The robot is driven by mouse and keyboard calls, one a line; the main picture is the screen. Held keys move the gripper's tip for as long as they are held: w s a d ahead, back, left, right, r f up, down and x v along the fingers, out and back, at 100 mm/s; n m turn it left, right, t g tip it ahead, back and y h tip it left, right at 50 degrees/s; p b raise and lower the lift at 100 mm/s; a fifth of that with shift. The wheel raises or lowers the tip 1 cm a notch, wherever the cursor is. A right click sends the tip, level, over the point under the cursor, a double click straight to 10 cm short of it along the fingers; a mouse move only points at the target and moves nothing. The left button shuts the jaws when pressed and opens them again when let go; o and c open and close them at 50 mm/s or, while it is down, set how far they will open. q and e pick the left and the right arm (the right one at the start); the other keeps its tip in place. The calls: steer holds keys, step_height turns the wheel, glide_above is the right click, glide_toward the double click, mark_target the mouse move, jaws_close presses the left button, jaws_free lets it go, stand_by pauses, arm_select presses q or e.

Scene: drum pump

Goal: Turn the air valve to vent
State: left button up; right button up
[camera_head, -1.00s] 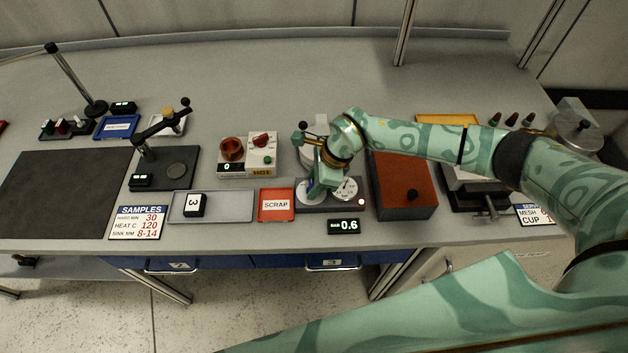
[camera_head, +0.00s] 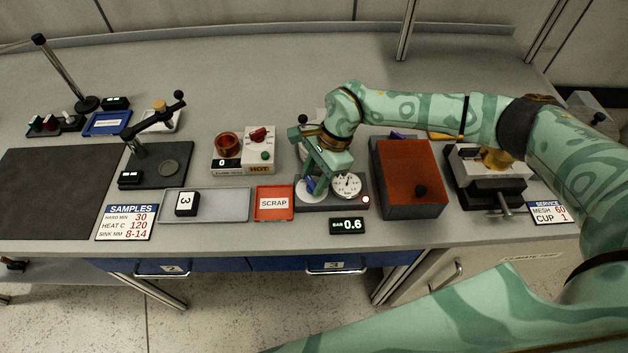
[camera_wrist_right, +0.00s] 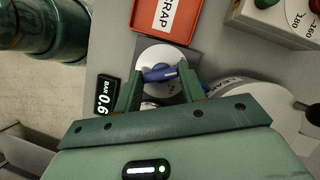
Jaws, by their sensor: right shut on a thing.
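The air valve has a blue handle (camera_head: 310,184) on a round white dial (camera_head: 309,196), set on a dark base plate (camera_head: 331,206). My right gripper (camera_head: 314,182) reaches down over the dial and is shut on the blue handle. In the right wrist view, the blue handle (camera_wrist_right: 160,74) lies between the two green fingers (camera_wrist_right: 160,84), with the white dial (camera_wrist_right: 162,55) under it. The dial's markings are too small or covered to read. A round white gauge (camera_head: 347,184) stands beside the valve. The display (camera_head: 347,226) in front reads BAR 0.6. My left gripper is out of view.
A red SCRAP tray (camera_head: 273,203) lies left of the valve, near a heater box (camera_head: 259,150). A dark box with a red-brown top (camera_head: 406,172) stands close on the right. A white-lidded vessel is partly hidden behind my gripper.

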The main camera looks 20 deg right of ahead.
steer(key=shift+w+n+g+h+b, duration=0.1)
steer(key=shift+n+g+h+b, duration=0.35)
steer(key=shift+n+b, duration=1.1)
steer(key=shift+n+y, duration=0.25)
steer(key=o, duration=1)
steer(key=v, duration=0.8)
steer(key=p+v, duration=0.1)
steer(key=v, duration=0.7)
steer(key=shift+w+r+p, duration=0.15)
steer(key=shift+w+p, duration=0.1)
steer(key=shift+p, duration=0.05)
steer(key=shift+s, duration=0.1)
